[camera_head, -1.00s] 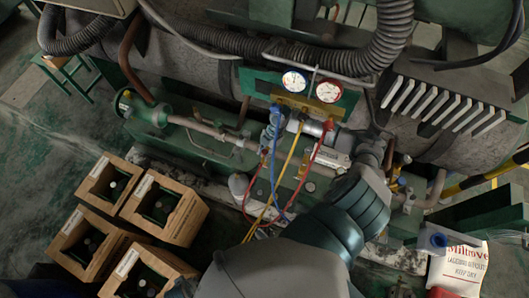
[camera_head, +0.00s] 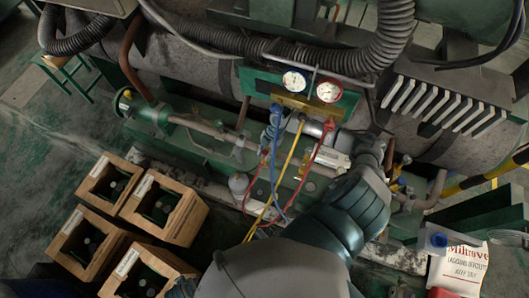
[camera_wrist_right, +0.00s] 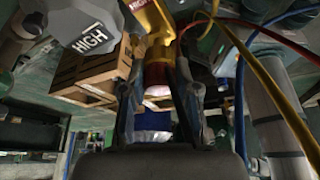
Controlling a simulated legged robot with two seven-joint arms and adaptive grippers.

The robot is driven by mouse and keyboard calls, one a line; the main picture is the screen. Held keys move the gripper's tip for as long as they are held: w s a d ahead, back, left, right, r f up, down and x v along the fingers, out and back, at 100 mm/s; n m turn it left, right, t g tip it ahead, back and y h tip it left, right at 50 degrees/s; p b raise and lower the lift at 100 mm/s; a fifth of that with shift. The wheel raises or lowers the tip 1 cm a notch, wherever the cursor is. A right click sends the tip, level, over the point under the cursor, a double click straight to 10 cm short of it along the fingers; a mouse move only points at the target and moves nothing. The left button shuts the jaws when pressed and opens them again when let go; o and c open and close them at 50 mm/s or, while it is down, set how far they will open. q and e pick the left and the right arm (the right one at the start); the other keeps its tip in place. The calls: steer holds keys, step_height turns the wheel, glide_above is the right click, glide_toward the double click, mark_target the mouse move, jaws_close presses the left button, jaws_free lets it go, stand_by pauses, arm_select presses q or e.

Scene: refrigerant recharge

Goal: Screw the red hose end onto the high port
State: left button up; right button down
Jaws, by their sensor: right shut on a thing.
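My right gripper (camera_wrist_right: 157,82) has its two fingers closed on either side of a red-banded piece, which I take to be the red hose end (camera_wrist_right: 157,93). A grey part lettered HIGH (camera_wrist_right: 90,38) is at upper left in the wrist view. I cannot tell whether the threads are engaged. In the head view my right wrist hides the fingers and the port. The red hose (camera_head: 314,150) hangs from the right-hand gauge (camera_head: 329,90). My left gripper is not in view.
A blue hose (camera_head: 274,165) and a yellow hose (camera_head: 287,165) hang beside the red one. Wooden crates (camera_head: 187,205) stand on the floor at left. A white printed bag (camera_head: 458,268) lies at lower right. Pipes crowd the work area.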

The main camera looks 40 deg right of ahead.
steer(key=shift+f+b, duration=0.45)
steer(key=shift+f, duration=0.35)
stand_by(0.4)
steer(key=shift+r+m+p, duration=0.15)
steer(key=shift+m+p, duration=0.35)
steer(key=shift+p, duration=0.1)
steer(key=shift+m+t+p, duration=0.6)
steer(key=shift+m+p, duration=0.4)
steer(key=shift+p, duration=0.1)
steer(key=shift+m, duration=0.3)
